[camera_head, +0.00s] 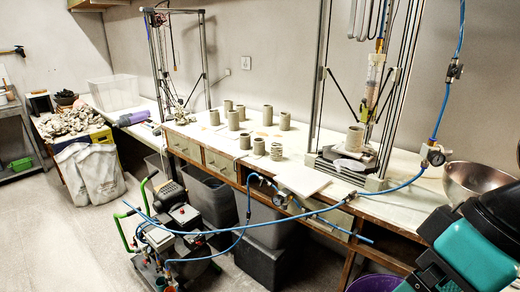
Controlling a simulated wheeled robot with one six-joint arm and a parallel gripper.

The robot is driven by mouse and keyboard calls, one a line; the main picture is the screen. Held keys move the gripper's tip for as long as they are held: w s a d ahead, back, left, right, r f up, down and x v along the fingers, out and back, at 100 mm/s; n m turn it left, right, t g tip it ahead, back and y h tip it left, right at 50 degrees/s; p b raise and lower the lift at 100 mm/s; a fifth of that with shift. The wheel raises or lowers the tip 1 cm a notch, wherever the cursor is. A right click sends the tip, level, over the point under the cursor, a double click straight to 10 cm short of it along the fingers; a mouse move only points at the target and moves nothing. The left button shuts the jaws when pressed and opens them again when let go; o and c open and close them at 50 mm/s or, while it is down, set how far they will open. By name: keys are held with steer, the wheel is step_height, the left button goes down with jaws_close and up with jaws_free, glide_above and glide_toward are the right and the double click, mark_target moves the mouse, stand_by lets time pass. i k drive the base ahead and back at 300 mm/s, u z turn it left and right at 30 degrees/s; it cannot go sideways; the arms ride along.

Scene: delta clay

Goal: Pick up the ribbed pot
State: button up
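Several small grey-green clay pots stand upright on the long white worktable (310,180). A short pot (276,151) near the table's front edge seems to have ridges on its side, but it is too small to be sure that it is the ribbed one. Two more pots, a squat one (259,146) and a narrower one (245,140), stand just left of it. Other pots (233,121) (267,115) stand farther back. One pot (354,138) stands on the right printer's bed. My gripper is not in view.
Tall frames of a left printer (205,60) and a right printer (322,80) rise from the table. A flat white board (302,180) lies right of the pots. Blue hoses (240,230) and a pump (165,235) stand before the table.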

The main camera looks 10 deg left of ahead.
mark_target(275, 157)
steer(key=u, duration=1.2)
steer(key=i, duration=2.35)
steer(key=z, duration=0.7)
